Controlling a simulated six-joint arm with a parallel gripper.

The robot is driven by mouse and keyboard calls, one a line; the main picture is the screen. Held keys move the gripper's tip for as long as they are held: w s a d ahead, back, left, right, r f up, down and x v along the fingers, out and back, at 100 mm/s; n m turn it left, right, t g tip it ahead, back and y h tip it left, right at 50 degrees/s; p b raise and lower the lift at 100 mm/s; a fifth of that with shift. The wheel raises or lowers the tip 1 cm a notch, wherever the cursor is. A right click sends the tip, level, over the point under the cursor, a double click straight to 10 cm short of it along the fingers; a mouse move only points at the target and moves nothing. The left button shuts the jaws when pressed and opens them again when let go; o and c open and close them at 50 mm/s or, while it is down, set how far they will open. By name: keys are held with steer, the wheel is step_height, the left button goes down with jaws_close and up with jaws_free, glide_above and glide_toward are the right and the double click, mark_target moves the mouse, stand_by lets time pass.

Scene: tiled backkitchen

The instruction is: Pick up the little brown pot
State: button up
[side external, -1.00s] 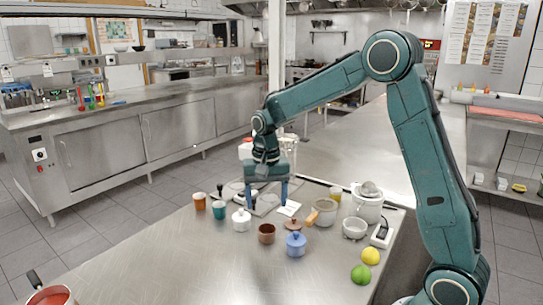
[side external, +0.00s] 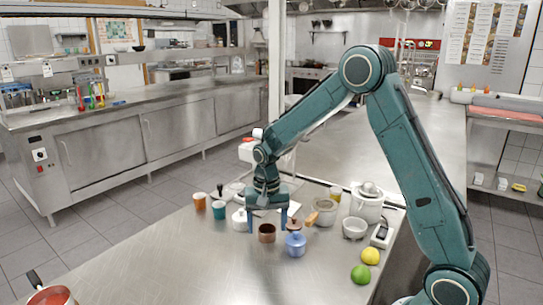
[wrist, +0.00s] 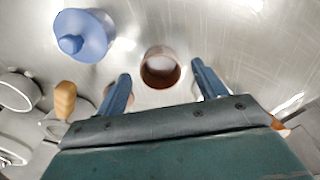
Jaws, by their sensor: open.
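A small open brown cup-like pot (side external: 267,233) stands upright on the steel table. A brown lidded pot (side external: 293,225) stands to its right, partly hidden behind a blue lidded pot (side external: 295,244). My gripper (side external: 267,221) is open and points down, low over the table just behind the open brown pot. In the wrist view, the open brown pot (wrist: 160,70) lies in the gap between my fingertips, slightly beyond them, and I see no contact. The blue pot (wrist: 83,36) is at upper left there. The left finger hides most of a brownish thing beside it.
A white lidded pot (side external: 240,219) stands close to the left finger. A teal cup (side external: 219,210) and an orange cup (side external: 200,201) are farther left. A white bowl (side external: 354,228), a lemon (side external: 371,256) and a lime (side external: 361,274) are at right.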

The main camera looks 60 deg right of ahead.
steer(key=shift+f, duration=1.05)
steer(key=shift+c, duration=0.2)
steer(key=c, duration=1.1)
